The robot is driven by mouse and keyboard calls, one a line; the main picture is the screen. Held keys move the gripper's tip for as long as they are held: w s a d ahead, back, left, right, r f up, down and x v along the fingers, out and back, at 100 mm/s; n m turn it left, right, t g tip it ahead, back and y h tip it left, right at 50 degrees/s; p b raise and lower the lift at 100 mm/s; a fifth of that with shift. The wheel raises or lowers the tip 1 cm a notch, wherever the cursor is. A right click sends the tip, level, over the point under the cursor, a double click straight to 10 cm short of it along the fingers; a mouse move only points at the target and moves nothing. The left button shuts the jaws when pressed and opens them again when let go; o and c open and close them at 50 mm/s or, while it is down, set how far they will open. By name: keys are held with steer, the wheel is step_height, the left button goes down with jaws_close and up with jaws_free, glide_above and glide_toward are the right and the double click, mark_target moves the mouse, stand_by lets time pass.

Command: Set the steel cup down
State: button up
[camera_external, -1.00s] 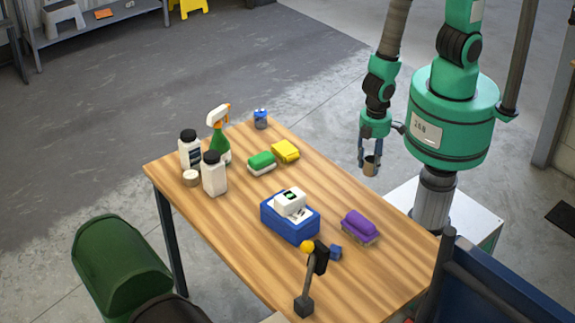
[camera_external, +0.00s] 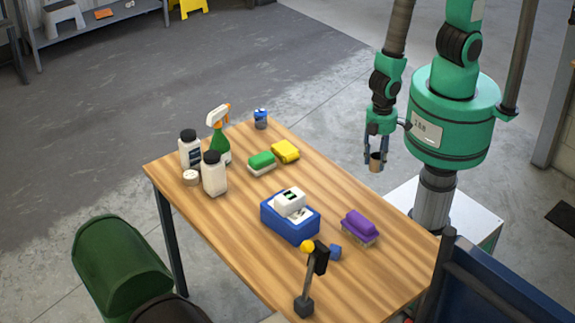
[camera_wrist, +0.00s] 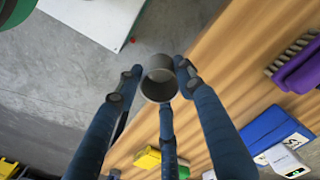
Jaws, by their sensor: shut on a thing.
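My gripper (camera_external: 376,154) is shut on the steel cup (camera_external: 376,165), a small grey cup, and holds it in the air. In the external view the cup shows just beyond the right long edge of the wooden table (camera_external: 330,185). In the wrist view the cup (camera_wrist: 158,88) sits between the dark blue fingers, its round opening facing the camera. Behind it there are the grey floor and the table's edge. The fingers hide part of the cup's side.
On the table are a purple brush (camera_external: 358,223), a blue box (camera_external: 288,226) with a white thing in it, a yellow sponge (camera_external: 285,151), a green-and-white brush (camera_external: 261,162), a spray bottle (camera_external: 220,145) and white bottles (camera_external: 214,176). The table's right side near my gripper is bare.

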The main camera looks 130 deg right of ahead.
mark_target(373, 158)
steer(key=shift+r, duration=0.1)
step_height(373, 158, up, 10)
steer(key=shift+f, duration=0.1)
steer(key=shift+w+r, duration=0.2)
steer(key=shift+w+a, duration=0.15)
steer(key=shift+w, duration=0.25)
steer(key=w+a+m, duration=0.1)
steer(key=w+a, duration=0.4)
steer(key=w, duration=0.3)
steer(key=w+a+r, duration=0.1)
steer(key=w+a, duration=0.3)
steer(key=w, duration=0.5)
steer(key=w+a+m, duration=0.1)
steer(key=w+a, duration=0.4)
steer(key=w, duration=0.3)
steer(key=w+a+f+b, duration=0.1)
steer(key=w+a, duration=1.1)
steer(key=a, duration=0.3)
steer(key=shift+m, duration=0.3)
steer(key=shift+s+f, duration=0.1)
steer(key=shift+f, duration=2.5)
